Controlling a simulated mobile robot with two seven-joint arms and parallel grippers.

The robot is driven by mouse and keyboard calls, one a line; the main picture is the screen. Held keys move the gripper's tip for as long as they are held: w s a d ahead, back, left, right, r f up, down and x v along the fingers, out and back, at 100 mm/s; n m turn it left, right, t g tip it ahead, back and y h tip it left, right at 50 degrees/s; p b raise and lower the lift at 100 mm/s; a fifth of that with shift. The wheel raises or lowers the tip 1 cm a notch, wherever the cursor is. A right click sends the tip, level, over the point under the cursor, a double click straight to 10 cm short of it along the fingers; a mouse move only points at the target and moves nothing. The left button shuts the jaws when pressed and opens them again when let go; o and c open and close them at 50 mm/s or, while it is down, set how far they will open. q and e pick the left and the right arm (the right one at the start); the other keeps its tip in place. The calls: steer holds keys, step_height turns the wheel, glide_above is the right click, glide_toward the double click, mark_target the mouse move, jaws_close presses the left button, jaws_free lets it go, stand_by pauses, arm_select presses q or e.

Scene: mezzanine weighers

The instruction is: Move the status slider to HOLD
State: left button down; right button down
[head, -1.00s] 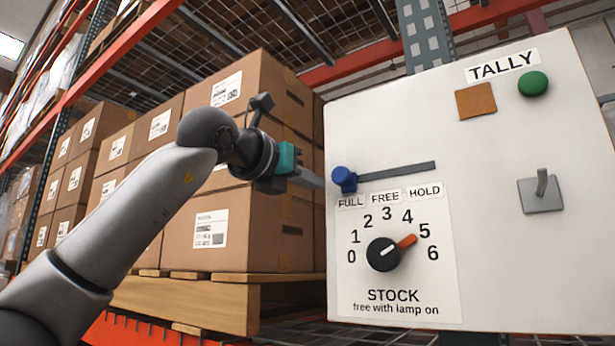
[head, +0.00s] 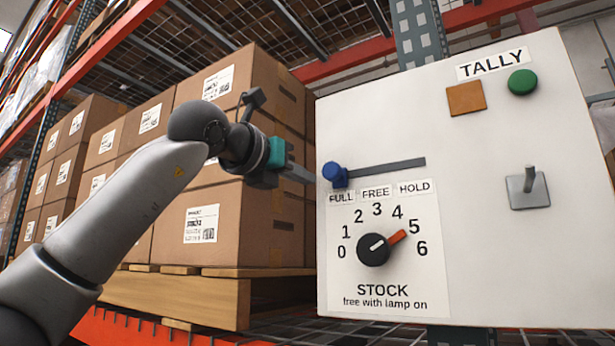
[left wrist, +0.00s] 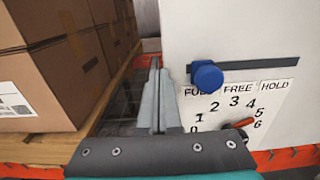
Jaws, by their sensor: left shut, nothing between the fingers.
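The status slider's blue knob (head: 336,174) sits at the left end of its dark slot (head: 386,169), above the FULL label. The FREE label (head: 376,192) and the HOLD label (head: 414,188) follow to the right. In the left wrist view the blue knob (left wrist: 207,76) is right of the fingers. My left gripper (head: 308,176) is shut and empty, with its fingertips just left of the knob. Whether they touch it I cannot tell. My right gripper is not in view.
The white panel also carries a STOCK dial (head: 373,249), an orange-brown square (head: 466,98), a green button (head: 522,82) and a grey toggle (head: 528,187). Stacked cartons (head: 228,150) on a pallet stand close to the left of the panel.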

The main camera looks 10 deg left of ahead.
mark_target(335, 175)
arm_select(q)
steer(key=shift+d, duration=0.1)
steer(key=shift+s+d, duration=0.25)
steer(key=shift+d, duration=0.35)
steer(key=shift+s+d+b, duration=0.1)
steer(key=shift+d+b, duration=0.1)
steer(key=shift+b, duration=0.1)
steer(key=shift+s+d, duration=0.15)
steer(key=shift+d, duration=0.35)
